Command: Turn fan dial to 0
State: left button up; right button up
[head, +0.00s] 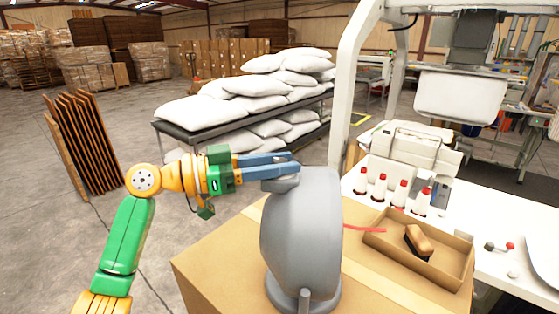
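A grey fan (303,235) stands on a cardboard box, with its rounded back towards me. My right gripper is out of view.
The cardboard box (215,262) carries the fan and a shallow open carton (385,251) with a brown brush (418,242). A white table (480,205) at the right holds a sewing machine (412,147) and several red-capped bottles. Pillows fill a rack (180,134) behind.

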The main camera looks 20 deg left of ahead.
pick_arm(q)
grip_shut()
jog(key=shift+n+t+y, duration=0.3)
jog(key=shift+s+r+n+t+y, duration=0.1)
jog(key=shift+n+t+y, duration=0.8)
jog(key=shift+t+y, duration=0.25)
jog(key=n+t+y, duration=0.3)
jog(key=n+y, duration=0.1)
jog(key=y, duration=0.1)
jog(key=shift+d+r+t+p, duration=0.1)
jog(key=shift+d+t+p, duration=0.05)
jog(key=shift+t+p, duration=0.2)
jog(key=n+y, duration=0.2)
jog(key=y, duration=0.1)
jog(key=n+t+y, duration=0.1)
jog(key=n+y, duration=0.2)
jog(key=y, duration=0.1)
jog(key=shift+y, duration=0.25)
jog(key=shift+n+g+y+b, duration=0.2)
jog(key=shift+n+g+y, duration=0.2)
jog(key=shift+n+y, duration=1)
jog(key=shift+n+g+y+b, duration=0.15)
jog(key=shift+n+g+y, duration=0.45)
jog(key=shift+y, duration=1.4)
jog(key=shift+n, duration=0.4)
